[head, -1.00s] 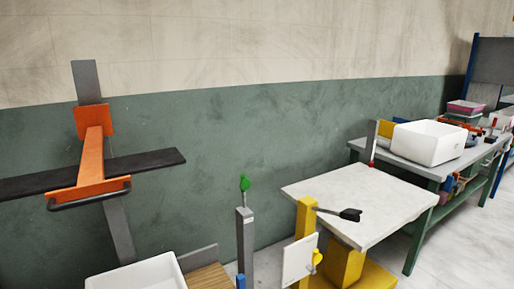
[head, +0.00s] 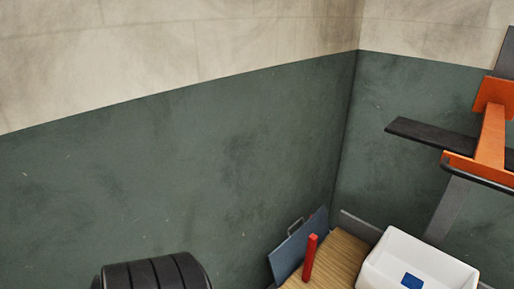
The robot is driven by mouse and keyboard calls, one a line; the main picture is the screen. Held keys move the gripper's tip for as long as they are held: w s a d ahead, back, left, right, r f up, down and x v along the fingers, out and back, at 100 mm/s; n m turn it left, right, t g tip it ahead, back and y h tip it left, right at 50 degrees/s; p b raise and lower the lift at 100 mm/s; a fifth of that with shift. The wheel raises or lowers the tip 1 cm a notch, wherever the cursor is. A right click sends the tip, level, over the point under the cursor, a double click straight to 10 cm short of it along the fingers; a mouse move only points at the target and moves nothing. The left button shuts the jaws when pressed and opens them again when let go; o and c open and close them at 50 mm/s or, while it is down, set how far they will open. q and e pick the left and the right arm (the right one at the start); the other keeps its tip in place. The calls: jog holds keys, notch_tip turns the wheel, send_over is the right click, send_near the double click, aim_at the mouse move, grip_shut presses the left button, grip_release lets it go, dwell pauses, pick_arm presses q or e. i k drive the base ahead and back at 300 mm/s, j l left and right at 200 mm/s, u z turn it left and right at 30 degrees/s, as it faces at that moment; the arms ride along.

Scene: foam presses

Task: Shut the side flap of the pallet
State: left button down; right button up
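The pallet (head: 336,257) shows its wooden slatted top at the bottom of the head view, right of centre, cut off by the lower edge. A blue-grey panel with a small handle, which looks like the side flap (head: 292,252), stands tilted along its left side. Its lower edge and hinge are hard to make out. A red upright post (head: 310,258) stands at the pallet's left edge, beside the panel. Neither of my grippers is in view.
A white bin (head: 385,258) with a blue item (head: 411,281) inside sits at the pallet's right. An orange and black frame (head: 491,140) stands at the far right. A black ribbed round thing (head: 155,274) is at the bottom left. Green-and-beige walls meet behind.

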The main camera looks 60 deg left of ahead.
aim_at(288, 256)
jog(key=j+u, duration=0.1)
jog(key=u, duration=1.45)
